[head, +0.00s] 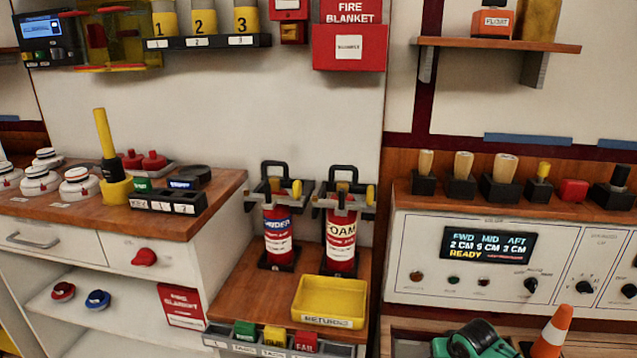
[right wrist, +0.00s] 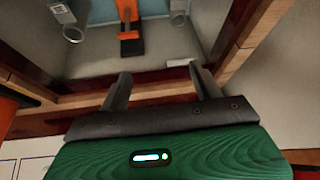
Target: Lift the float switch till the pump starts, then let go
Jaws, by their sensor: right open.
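An orange block with a white label that seems to read FLOAT (head: 493,22) sits on the wall shelf at the upper right in the head view. In the right wrist view, an orange and black upright part (right wrist: 130,35) stands in a grey recess beyond the fingers; I cannot tell whether it is the float switch. My right gripper (right wrist: 160,72) is open, its two dark fingers apart with nothing between them. The panel display (head: 487,245) reads FWD 2 CM, MID 9 CM, AFT 3 CM and READY. My left gripper is not in view.
The white control panel (head: 405,290) has knobs and a row of handled blocks above it. An orange cone (head: 553,330) stands at the lower right. Two extinguishers (head: 279,235) and a yellow tray (head: 331,299) are at the centre. A brown wooden edge borders the wrist-view recess.

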